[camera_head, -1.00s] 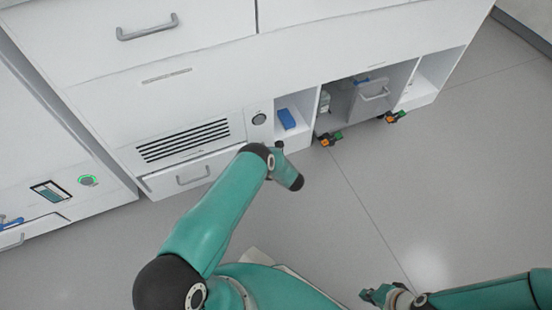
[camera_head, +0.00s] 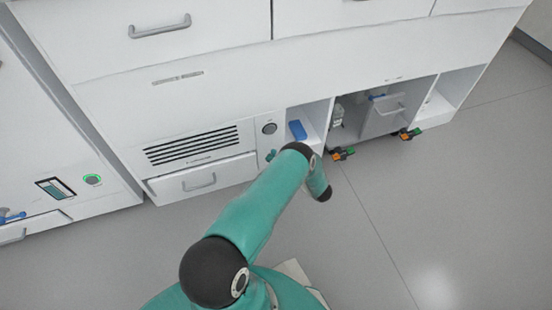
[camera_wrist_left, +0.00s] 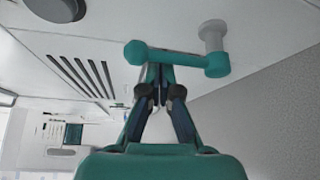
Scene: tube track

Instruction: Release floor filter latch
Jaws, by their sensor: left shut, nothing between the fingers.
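The latch appears in the left wrist view as a teal bar handle (camera_wrist_left: 180,58) with rounded ends, set on a white round post (camera_wrist_left: 212,36) on the white panel. My left gripper (camera_wrist_left: 160,75) has its fingers drawn together, with the tips at the bar's edge. I cannot tell whether they touch it. Nothing is held. In the head view my left arm reaches the cabinet front below the round grey knob (camera_head: 269,128). A small teal shape (camera_head: 271,155) shows there, and I cannot tell if it is handle or gripper. My right gripper is out of the head view.
A slatted vent (camera_head: 193,146) and a drawer (camera_head: 205,181) are left of the knob. A blue box (camera_head: 297,130) sits in an open cubby to its right. A wheeled grey bin (camera_head: 383,115) stands further right. The grey floor (camera_head: 420,210) is clear.

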